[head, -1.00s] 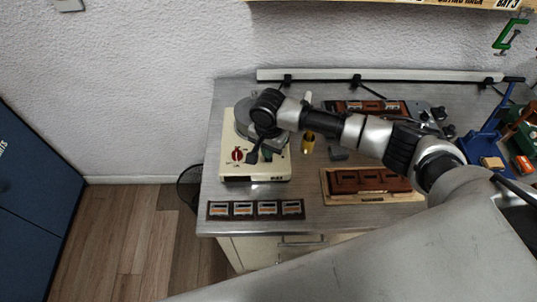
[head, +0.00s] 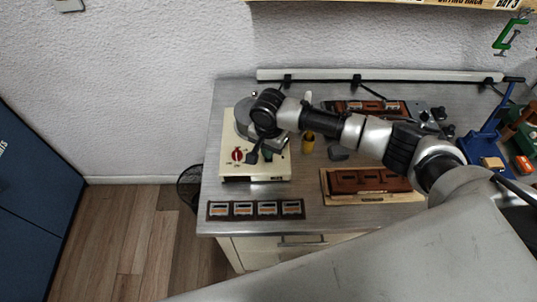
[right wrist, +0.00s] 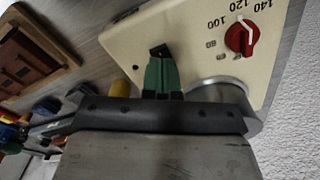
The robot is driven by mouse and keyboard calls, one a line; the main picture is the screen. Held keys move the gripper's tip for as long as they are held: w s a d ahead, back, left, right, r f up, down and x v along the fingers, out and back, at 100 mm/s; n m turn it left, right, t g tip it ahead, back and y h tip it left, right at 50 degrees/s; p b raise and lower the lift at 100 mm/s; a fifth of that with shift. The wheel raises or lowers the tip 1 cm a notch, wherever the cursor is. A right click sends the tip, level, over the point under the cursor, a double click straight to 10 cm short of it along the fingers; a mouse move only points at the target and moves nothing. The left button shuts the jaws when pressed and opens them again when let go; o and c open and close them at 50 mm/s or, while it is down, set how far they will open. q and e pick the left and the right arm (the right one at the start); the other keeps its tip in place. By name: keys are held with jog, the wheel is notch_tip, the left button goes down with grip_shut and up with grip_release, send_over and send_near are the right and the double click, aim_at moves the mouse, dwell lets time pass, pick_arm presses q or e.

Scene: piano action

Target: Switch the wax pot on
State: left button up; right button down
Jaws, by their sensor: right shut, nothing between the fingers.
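The wax pot is a cream box (head: 230,141) with a round metal pot at its back, near the left end of the bench. Its red dial (head: 238,155) is on top; in the right wrist view the dial (right wrist: 242,38) sits beside printed temperature numbers. My right gripper (right wrist: 160,52) is shut and empty, its green fingers pointing at the cream top to one side of the dial. A small black part shows at the fingertips; I cannot tell whether they touch a switch there. In the head view my wrist covers part of the pot. My left gripper is not in view.
A brass-coloured cylinder (head: 308,143) and a small grey block (head: 338,153) stand right of the wax pot. A wooden board with a red-brown part (head: 370,182) lies further right. A dark strip of framed pieces (head: 256,210) lies along the front edge.

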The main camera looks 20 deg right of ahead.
jog(key=shift+f+b, duration=0.4)
jog(key=shift+f, duration=0.85)
dwell(0.9)
jog(key=shift+r, duration=0.1)
notch_tip(320, 180, up, 5)
jog(key=p, duration=0.6)
jog(key=shift+r+p, duration=0.65)
jog(key=shift+r, duration=0.3)
